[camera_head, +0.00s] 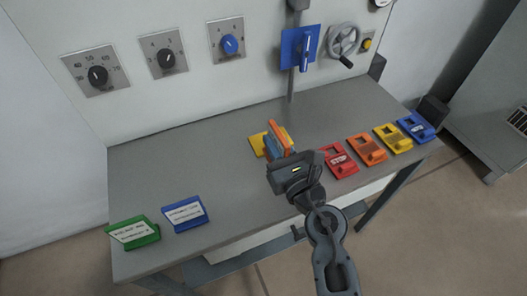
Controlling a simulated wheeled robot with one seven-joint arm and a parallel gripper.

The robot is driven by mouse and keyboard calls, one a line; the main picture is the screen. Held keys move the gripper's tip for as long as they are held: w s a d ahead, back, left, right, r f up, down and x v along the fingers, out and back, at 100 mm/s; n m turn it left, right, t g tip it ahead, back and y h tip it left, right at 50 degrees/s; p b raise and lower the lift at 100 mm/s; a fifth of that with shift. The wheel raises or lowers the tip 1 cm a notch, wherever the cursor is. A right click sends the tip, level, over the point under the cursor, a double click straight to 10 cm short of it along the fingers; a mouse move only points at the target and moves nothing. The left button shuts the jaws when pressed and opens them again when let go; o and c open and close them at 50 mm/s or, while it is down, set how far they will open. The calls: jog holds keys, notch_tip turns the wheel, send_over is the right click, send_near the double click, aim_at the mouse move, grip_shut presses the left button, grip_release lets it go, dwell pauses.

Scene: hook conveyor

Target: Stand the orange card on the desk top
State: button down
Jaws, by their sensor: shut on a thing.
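The orange card (274,126) is at the middle of the grey desk top (225,150). Its upper edge and a strip of its side show past my gripper, and it looks roughly upright. My gripper (279,146) reaches in from the lower right and is shut on the orange card. Bluish parts beside the card hide much of it. Its lower edge is hidden, so I cannot tell whether it touches the desk.
A green card (134,232) and a blue card (185,213) stand at the front left. Red (340,161), orange (366,149), yellow (393,138) and blue (416,127) devices line the right. Dials, a blue plate and a handwheel (344,40) are on the back panel. The left-centre desk is clear.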

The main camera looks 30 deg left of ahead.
jog(key=s+a+f, duration=0.3)
jog(key=s+f, duration=0.1)
jog(key=s, duration=0.1)
jog(key=s+a+f+b, duration=0.1)
jog(key=s+a+f, duration=0.1)
jog(key=s, duration=0.1)
jog(key=shift+a+f, duration=0.1)
jog(key=shift+a, duration=0.2)
jog(key=shift+s+a+f+b, duration=0.3)
jog(key=shift+s+a+b, duration=0.15)
jog(key=shift+s, duration=0.1)
notch_tip(320, 180, down, 4)
jog(key=b, duration=0.3)
jog(key=shift+b, duration=0.3)
jog(key=shift+f, duration=0.2)
jog(key=c, duration=1.1)
grip_release()
jog(key=shift+r, duration=0.1)
